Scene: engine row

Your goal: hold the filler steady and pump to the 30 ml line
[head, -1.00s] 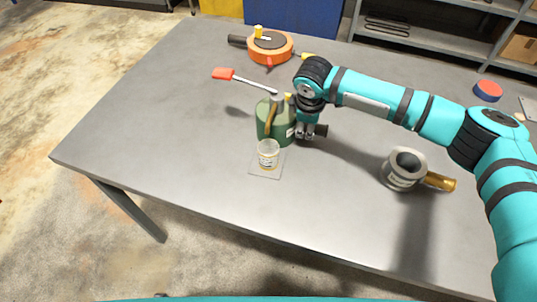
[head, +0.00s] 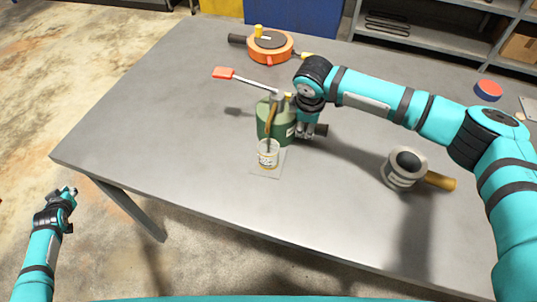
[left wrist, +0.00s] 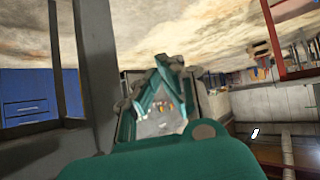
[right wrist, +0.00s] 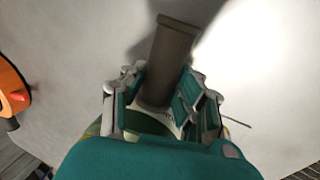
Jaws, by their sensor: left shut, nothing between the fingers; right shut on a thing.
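The filler (head: 270,128) is a green can with a brass spout and a pump lever ending in a red grip (head: 223,72). It stands upright on the table. A small clear cup (head: 268,158) with a label stands in front of it, the spout's end at its mouth. The liquid level cannot be read. My right gripper (head: 308,131) is at the can's right side, shut on its dark side handle (head: 322,130), which also shows between the fingers in the right wrist view (right wrist: 170,55). My left gripper (head: 68,193) is shut and empty, left of the table and away from the filler.
An orange round tool (head: 285,50) lies behind the can. A metal pot with a brass handle (head: 440,181) stands at right, a red-topped puck (head: 488,90) further back. The table's left and front areas are clear.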

